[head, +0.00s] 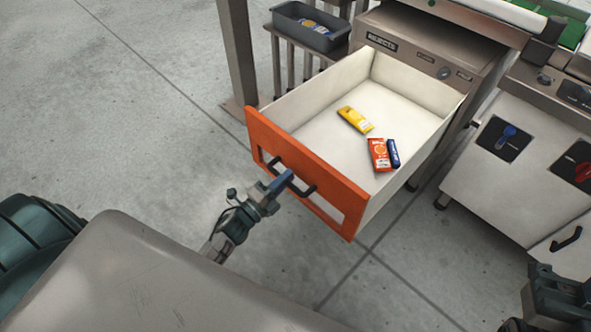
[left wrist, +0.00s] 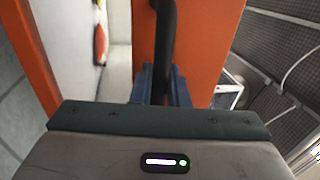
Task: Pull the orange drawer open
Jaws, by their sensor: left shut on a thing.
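The orange drawer (head: 340,194) stands well out from the steel cabinet labelled REJECTS. Its white inside shows, holding a yellow packet (head: 355,120), an orange-red packet (head: 379,155) and a blue packet (head: 393,153). A dark bar handle (head: 305,190) is on the orange front. My left gripper (head: 282,182) is shut on this handle. In the left wrist view the blue fingers (left wrist: 160,84) sit around the dark handle bar (left wrist: 165,40), against the orange front (left wrist: 205,45). Part of a dark arm, at the lower right of the head view, shows no fingertips.
A grey bin (head: 309,27) with packets sits on a rack behind the drawer, at top left. A white cabinet (head: 500,185) with switches stands at the right. The grey floor (head: 140,130) left of the drawer is clear.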

